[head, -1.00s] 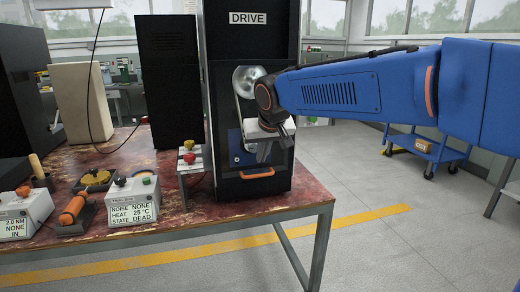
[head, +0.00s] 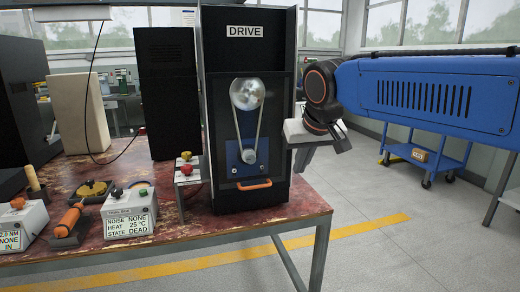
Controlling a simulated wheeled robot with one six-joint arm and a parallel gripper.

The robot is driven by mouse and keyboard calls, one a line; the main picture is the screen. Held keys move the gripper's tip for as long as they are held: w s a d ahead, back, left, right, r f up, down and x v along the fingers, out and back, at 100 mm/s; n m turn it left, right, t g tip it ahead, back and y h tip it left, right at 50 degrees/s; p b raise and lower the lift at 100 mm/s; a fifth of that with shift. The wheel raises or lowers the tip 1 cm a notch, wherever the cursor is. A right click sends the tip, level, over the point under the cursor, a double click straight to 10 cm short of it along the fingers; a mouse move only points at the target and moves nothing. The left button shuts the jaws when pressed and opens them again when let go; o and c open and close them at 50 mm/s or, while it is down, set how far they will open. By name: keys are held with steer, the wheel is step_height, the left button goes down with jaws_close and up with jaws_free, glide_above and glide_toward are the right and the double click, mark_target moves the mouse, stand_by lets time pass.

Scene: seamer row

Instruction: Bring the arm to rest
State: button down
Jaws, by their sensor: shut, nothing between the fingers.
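My blue arm (head: 430,95) reaches in from the right edge of the head view. My gripper (head: 300,163) hangs at its end, pointing down, just right of the black DRIVE cabinet (head: 226,60). The gripper is shut and holds nothing. Its fingers are small and partly hidden behind the gripper's pale body. The cabinet's front shows a large metal pulley (head: 247,94), a belt, a small lower pulley (head: 249,156) and an orange handle (head: 254,184).
The worn red table (head: 160,235) carries a trial box (head: 128,214) reading STATE DEAD, an orange-handled tool (head: 69,218), a stand with red and yellow knobs (head: 187,168) and dark cabinets (head: 167,85). A blue cart (head: 430,155) stands behind on open floor.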

steer(key=s+d+f+m, duration=0.1)
steer(key=s+d+f, duration=0.8)
steer(key=s, duration=0.3)
steer(key=s+d+f+m+g+h, duration=0.1)
steer(key=s+d+f, duration=0.8)
steer(key=s+f, duration=0.3)
steer(key=shift+d+m, duration=0.15)
steer(key=shift+m, duration=0.15)
steer(key=shift+r, duration=0.1)
